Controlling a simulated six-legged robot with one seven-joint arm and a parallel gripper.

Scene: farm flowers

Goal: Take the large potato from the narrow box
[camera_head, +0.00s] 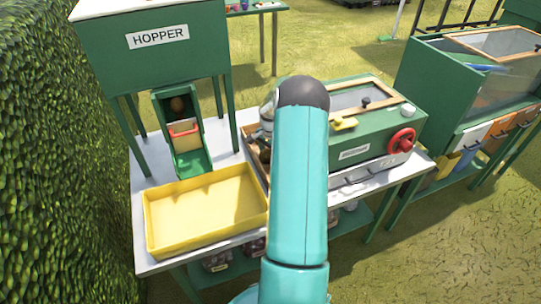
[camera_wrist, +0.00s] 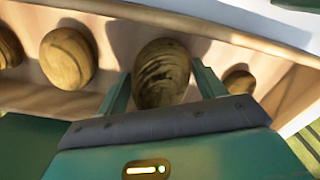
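The narrow box (camera_wrist: 215,28) is a pale wooden trough that fills the wrist view. In the head view its edge (camera_head: 247,140) shows between the yellow tray and the green machine, partly behind my arm. A brown, streaked potato (camera_wrist: 160,75) sits between the two green fingers of my gripper (camera_wrist: 161,68), with narrow gaps seeming to show at its sides; contact is hard to judge. A large round potato (camera_wrist: 68,58) and another (camera_wrist: 10,46) lie to the left. A small potato (camera_wrist: 238,82) lies to the right. My gripper is hidden in the head view.
A yellow tray (camera_head: 152,222) stands on the table's front left, empty. The green hopper (camera_head: 150,45) with its chute (camera_head: 192,163) stands behind it. A green machine with a red wheel (camera_head: 402,140) is to the right. A hedge (camera_head: 50,130) borders the left.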

